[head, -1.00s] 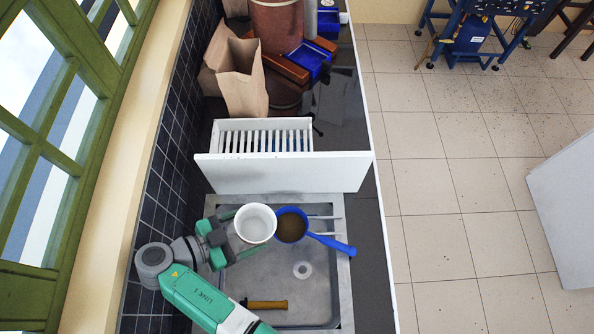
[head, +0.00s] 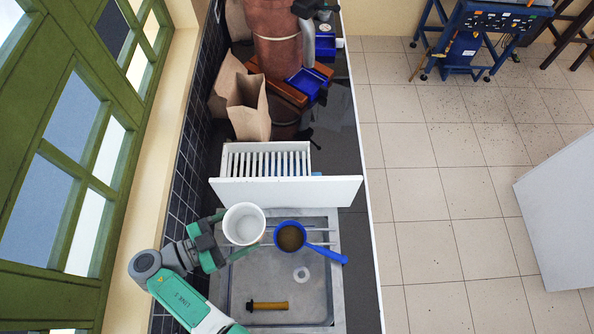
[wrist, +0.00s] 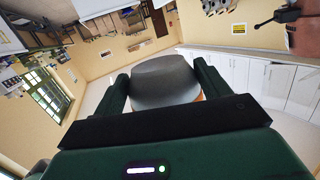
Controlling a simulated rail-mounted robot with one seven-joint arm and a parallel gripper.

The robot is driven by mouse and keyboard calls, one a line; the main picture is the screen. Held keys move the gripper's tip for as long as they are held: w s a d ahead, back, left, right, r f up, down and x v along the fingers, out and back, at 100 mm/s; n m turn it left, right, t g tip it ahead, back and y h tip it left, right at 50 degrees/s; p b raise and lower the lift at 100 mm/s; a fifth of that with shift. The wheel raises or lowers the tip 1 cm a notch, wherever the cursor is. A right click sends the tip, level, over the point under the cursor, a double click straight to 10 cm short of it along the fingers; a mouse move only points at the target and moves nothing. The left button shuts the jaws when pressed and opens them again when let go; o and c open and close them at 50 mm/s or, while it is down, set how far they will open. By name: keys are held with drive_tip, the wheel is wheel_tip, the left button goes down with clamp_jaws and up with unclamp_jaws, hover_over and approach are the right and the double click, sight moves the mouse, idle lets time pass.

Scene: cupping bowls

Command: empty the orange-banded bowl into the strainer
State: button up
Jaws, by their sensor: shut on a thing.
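My gripper (head: 238,233) is shut on a white bowl (head: 244,224), with a finger on either side of it. The bowl is over the left part of the sink, left of the strainer. Its inside looks pale, with no dark contents visible. In the wrist view the bowl (wrist: 164,82) is a grey shape between my fingers, with a bit of orange at its lower right edge. The blue strainer (head: 290,237) rests on rods across the sink, its handle pointing right. Dark brown matter shows inside it.
The metal sink (head: 318,300) has a drain (head: 301,274) and a brown-yellow tool (head: 267,306) on its floor. A white panel (head: 285,191) and slotted white rack (head: 265,160) stand behind. A paper bag (head: 248,108) is farther back. Tiled wall closes the left.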

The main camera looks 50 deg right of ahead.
sight(240, 232)
drive_tip(key=shift+r, duration=2.5)
